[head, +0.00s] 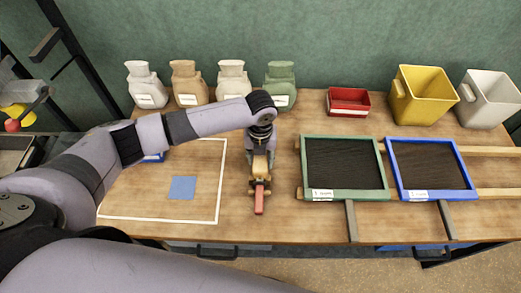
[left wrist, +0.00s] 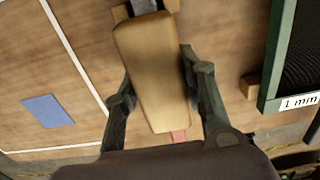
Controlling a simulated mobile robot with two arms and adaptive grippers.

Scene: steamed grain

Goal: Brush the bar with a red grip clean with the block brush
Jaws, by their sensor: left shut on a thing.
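My left gripper (head: 260,168) is over the middle of the table, pointing down. It is shut on the block brush (head: 260,163), a tan wooden block, which also fills the middle of the left wrist view (left wrist: 155,75) between the two dark fingers. The bar's red grip (head: 260,202) sticks out below the brush towards the table's front edge. A small piece of the red grip (left wrist: 178,135) shows past the block's end. The rest of the bar is mostly hidden under the brush and gripper. Whether the bristles touch the bar cannot be seen. My right gripper is not in view.
A green-framed sieve (head: 303,165) and a blue-framed sieve (head: 393,165) lie on wooden rails at right. Several sacks (head: 187,88) stand at the back left; a red tray (head: 348,108), yellow bin (head: 421,104) and white bin (head: 487,108) stand at back right. A blue square (head: 183,187) lies within white lines at left.

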